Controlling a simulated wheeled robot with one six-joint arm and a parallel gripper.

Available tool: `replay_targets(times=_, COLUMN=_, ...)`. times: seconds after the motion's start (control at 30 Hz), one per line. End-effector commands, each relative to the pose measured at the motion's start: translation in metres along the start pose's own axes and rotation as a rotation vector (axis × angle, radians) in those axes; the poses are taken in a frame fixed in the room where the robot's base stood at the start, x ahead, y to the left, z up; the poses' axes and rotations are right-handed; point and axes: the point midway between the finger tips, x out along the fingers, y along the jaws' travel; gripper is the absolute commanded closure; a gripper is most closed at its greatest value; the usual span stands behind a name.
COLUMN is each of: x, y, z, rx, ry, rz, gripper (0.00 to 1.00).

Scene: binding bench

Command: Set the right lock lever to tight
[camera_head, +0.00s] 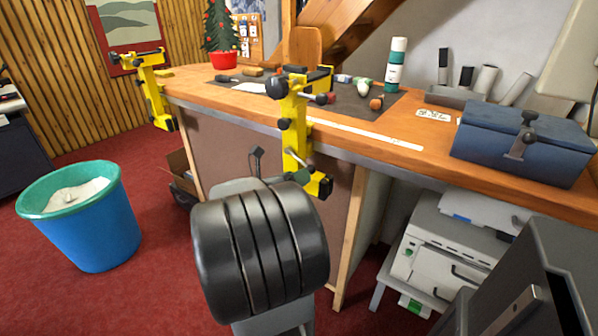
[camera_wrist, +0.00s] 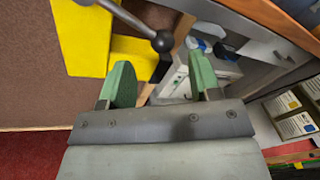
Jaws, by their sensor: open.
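Two yellow clamps are fixed to the front edge of the bench. The right clamp (camera_head: 296,128) shows in the middle of the head view, with dark knobs on it; the left clamp (camera_head: 152,85) is farther away. In the wrist view a grey lever (camera_wrist: 132,19) with a dark ball end (camera_wrist: 162,41) slants down across the yellow clamp body (camera_wrist: 82,38). My gripper (camera_wrist: 162,84) is open and empty, its green fingers apart, with the ball just beyond the gap between them. No tight marking can be read.
The wooden bench (camera_head: 420,150) carries a dark mat (camera_head: 345,98) with small tools, a green and white bottle (camera_head: 396,65) and a blue box (camera_head: 520,150). A printer (camera_head: 440,245) stands under the bench's right end. A blue bin (camera_head: 90,230) stands on the red carpet at left.

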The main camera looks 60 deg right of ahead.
Motion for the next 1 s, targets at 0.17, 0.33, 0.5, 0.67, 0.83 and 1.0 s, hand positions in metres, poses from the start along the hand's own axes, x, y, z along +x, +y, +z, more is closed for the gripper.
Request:
replay_targets(times=0.17, x=-0.004, y=-0.001, z=-0.001, rx=0.001, ry=0.001, rz=-0.001, gripper=0.43)
replay_targets(times=0.33, x=-0.005, y=-0.001, z=-0.001, rx=0.001, ry=0.0, rz=0.0, gripper=0.43)
replay_targets(times=0.5, x=-0.007, y=0.0, z=-0.002, rx=0.021, ry=0.011, rz=0.006, gripper=0.53)
replay_targets(times=0.67, x=-0.032, y=0.005, z=-0.018, rx=0.232, ry=0.147, rz=0.064, gripper=0.69)
replay_targets(times=0.83, x=-0.098, y=0.021, z=-0.055, rx=0.688, ry=0.502, rz=0.143, gripper=0.85)
replay_targets(times=1.0, x=-0.186, y=0.034, z=-0.089, rx=1.113, ry=0.962, rz=0.11, gripper=1.0)
